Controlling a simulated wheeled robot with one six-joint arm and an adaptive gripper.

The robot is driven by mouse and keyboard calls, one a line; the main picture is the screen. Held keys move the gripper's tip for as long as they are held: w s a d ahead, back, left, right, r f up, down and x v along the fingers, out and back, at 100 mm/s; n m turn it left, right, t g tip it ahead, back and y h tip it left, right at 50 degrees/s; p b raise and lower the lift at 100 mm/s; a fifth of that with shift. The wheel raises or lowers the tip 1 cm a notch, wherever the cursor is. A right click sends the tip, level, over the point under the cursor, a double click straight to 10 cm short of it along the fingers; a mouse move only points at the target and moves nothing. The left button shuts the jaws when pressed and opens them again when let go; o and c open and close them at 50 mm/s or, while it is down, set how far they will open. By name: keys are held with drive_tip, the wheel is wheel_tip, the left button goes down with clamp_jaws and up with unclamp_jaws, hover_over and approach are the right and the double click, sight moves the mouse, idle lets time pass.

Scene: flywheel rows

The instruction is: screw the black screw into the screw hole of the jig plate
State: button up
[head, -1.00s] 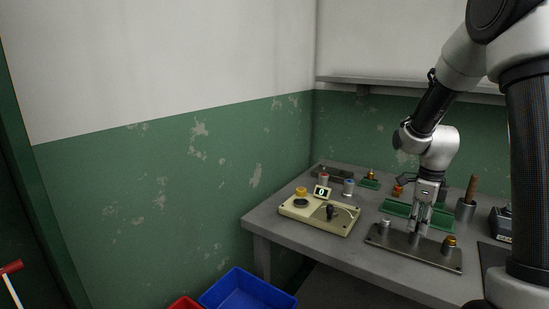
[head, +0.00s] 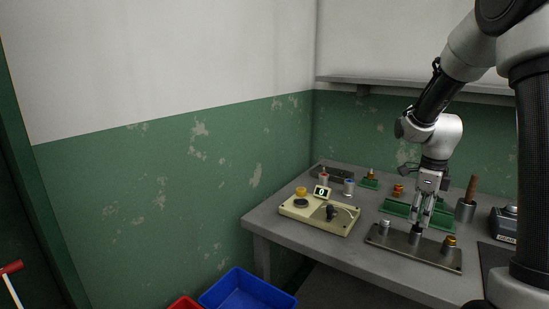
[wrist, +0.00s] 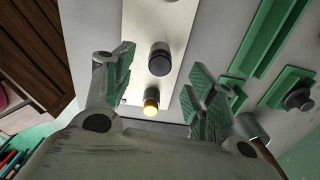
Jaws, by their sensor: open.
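The jig plate (head: 432,255) lies flat near the front of the bench. The black screw (head: 415,239) stands upright at its middle, between a silver piece (head: 384,228) and a brass-topped piece (head: 448,246). In the wrist view the black screw (wrist: 160,58) shows its round dark top on the pale plate (wrist: 158,16), with the brass top (wrist: 151,107) below it. My gripper (head: 421,222) is just above the black screw, pointing down, open and empty. In the wrist view, its green-padded fingers are spread either side of the screw, apart from it. The screw's lower end and the hole are hidden.
Green trays (head: 397,208) lie behind the plate. A cream box (head: 310,216) with a small display stands to the left. A grey cup (head: 465,211) with a brown handle is at the right. Blue (head: 246,291) and red bins are on the floor.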

drive_tip(key=c, duration=0.5)
